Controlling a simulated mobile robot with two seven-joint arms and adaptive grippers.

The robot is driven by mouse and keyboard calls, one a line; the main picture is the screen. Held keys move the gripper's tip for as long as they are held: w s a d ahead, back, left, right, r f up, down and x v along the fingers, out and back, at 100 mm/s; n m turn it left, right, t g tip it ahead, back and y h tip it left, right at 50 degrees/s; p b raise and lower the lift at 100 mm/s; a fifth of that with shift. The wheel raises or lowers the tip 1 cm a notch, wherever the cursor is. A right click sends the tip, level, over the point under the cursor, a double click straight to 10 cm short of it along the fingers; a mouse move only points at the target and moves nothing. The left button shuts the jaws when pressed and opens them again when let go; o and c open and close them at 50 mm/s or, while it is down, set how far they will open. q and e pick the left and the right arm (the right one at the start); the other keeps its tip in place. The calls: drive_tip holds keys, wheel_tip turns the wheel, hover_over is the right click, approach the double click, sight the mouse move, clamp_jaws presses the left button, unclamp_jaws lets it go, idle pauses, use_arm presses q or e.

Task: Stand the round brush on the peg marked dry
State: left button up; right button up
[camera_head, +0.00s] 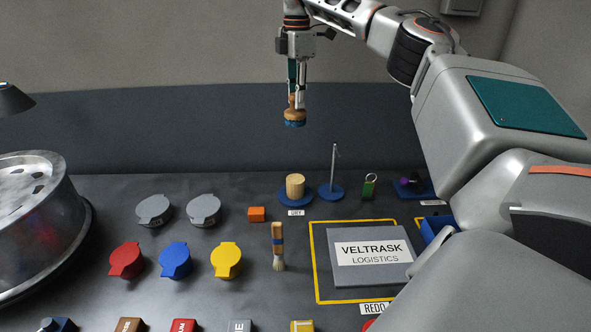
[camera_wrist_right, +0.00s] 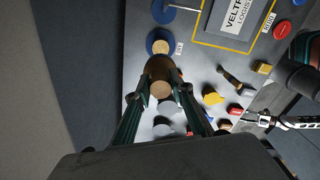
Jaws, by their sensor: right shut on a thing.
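The round brush (camera_head: 294,115) has a wooden body with a blue underside. My right gripper (camera_head: 296,97) is shut on its knob and holds it roughly upright, high above the table's back. In the right wrist view the brush (camera_wrist_right: 160,70) is between the fingers. The thick wooden peg (camera_head: 295,182) stands on a blue round base, below the brush in the picture, clear of it. The small label (camera_head: 296,213) before it is hard to read but seems to say DRY. A silver and black part at the right wrist view's edge may be my left gripper (camera_wrist_right: 262,118); its jaws are unclear.
A thin metal post (camera_head: 333,170) on a blue base stands just right of the peg. An orange block (camera_head: 256,214), grey caps (camera_head: 204,210) and a flat paintbrush (camera_head: 278,248) lie nearby. A grey VELTRASK plate (camera_head: 371,275) lies inside a yellow outline.

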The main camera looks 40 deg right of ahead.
wheel_tip(320, 180, down, 20)
drive_tip(key=shift+r+b, duration=0.2)
drive_tip(key=shift+b, duration=1)
drive_tip(key=shift+r, duration=0.1)
drive_tip(key=o, duration=1.1)
drive_tip(key=shift+c, duration=0.2)
